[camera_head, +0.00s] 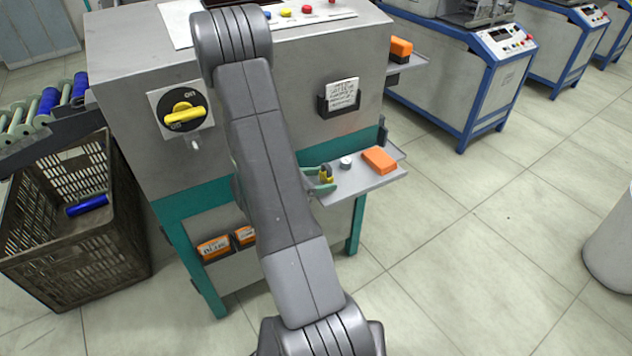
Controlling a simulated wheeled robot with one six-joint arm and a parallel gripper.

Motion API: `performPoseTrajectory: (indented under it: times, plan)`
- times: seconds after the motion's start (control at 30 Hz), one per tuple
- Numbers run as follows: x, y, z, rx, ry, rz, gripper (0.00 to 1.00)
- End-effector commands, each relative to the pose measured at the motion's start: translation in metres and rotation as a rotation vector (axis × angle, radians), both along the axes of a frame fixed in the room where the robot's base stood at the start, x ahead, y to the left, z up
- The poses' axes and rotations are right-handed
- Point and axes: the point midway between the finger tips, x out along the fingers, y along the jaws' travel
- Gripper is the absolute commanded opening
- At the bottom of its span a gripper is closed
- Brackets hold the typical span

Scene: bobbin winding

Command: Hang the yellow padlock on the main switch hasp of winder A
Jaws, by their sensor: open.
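My gripper (321,179) shows only as green fingertips beside my arm. They are open, with the padlock at their tips; contact cannot be told. The main switch (185,112), a yellow knob on a black disc, is on the machine's front at left. A small pale hasp (196,144) sticks out just below its plate. My arm hides the front between switch and shelf. No label naming winder A is readable.
An orange box (380,160) and a small white cylinder (346,162) are on the same shelf, right of the padlock. A card holder (340,98) is above. A brown crate (70,225) stands at left.

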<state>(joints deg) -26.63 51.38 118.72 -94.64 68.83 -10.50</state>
Motion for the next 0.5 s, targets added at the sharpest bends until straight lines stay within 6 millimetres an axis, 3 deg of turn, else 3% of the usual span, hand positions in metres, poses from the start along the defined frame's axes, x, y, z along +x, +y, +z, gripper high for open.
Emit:
performPoseTrajectory:
  times: [0.17, 0.4, 0.5]
  plan:
    - [0.0001, 0.0002, 0.0003, 0.000, 0.000, 0.000, 0.54]
    - [0.0000, 0.0004, 0.0003, 0.000, 0.000, 0.000, 0.10]
    - [0.0000, 0.0004, 0.0021, 0.000, 0.000, 0.001, 0.10]
